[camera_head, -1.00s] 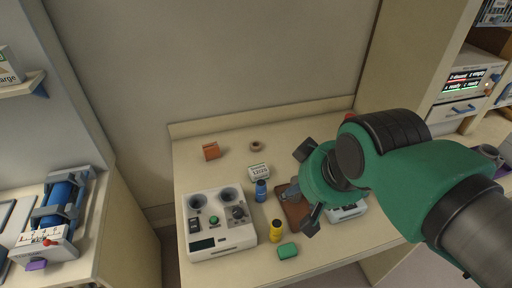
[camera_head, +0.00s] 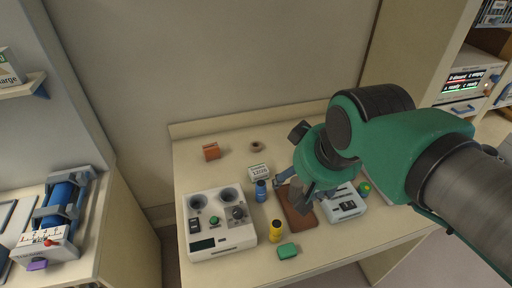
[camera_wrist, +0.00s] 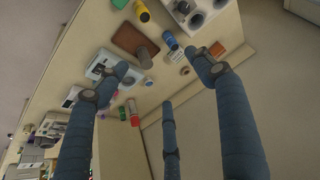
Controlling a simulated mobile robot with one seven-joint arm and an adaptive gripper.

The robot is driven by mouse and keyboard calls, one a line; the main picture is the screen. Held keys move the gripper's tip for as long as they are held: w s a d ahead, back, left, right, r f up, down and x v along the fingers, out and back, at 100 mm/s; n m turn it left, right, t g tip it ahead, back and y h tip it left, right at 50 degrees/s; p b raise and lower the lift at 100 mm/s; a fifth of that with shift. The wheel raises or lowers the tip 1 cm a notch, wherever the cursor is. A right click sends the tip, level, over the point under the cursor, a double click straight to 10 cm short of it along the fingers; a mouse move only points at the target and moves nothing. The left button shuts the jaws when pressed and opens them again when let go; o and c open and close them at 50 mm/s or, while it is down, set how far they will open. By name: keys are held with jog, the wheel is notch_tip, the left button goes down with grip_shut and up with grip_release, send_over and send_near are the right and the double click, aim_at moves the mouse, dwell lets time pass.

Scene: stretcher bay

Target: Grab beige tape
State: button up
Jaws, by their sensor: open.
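The beige tape (camera_head: 256,146) is a small ring lying flat at the back of the table, right of the orange box and behind the small white labelled box. It also shows small in the wrist view (camera_wrist: 185,70), near the table's back edge. My gripper (camera_head: 290,174) is open and empty. It hangs above the table, to the right of the tape and nearer the front, apart from it. Its blue-grey fingers (camera_wrist: 163,82) are spread wide in the wrist view, with the tape to the right of the middle.
The orange box (camera_head: 211,151), white labelled box (camera_head: 259,172), blue bottle (camera_head: 261,191), yellow bottle (camera_head: 276,231) and green block (camera_head: 288,250) stand around. A white device (camera_head: 219,240) is at front left, a brown board (camera_head: 299,218) under my gripper.

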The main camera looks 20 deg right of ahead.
jog(key=w+d+r+m+g+p, duration=0.1)
jog(key=w+p, duration=0.2)
jog(key=w, duration=1.3)
jog(key=w+d+m+g+p, duration=0.1)
jog(key=w+g+p, duration=0.15)
jog(key=w, duration=1.45)
jog(key=w+d+f+m+g+p, duration=0.1)
jog(key=w+d+f+p, duration=0.1)
jog(key=w+f, duration=0.9)
jog(key=w+d+f+g+p, duration=0.1)
jog(key=w+f+p, duration=0.3)
jog(key=w+f, duration=0.7)
notch_tip(320, 180, down, 4)
jog(key=shift+w+d+r+m, duration=0.15)
jog(key=shift+w+d+m, duration=0.25)
jog(key=shift+d, duration=0.25)
jog(key=shift+f+p, duration=0.5)
jog(key=shift+f, duration=3.8)
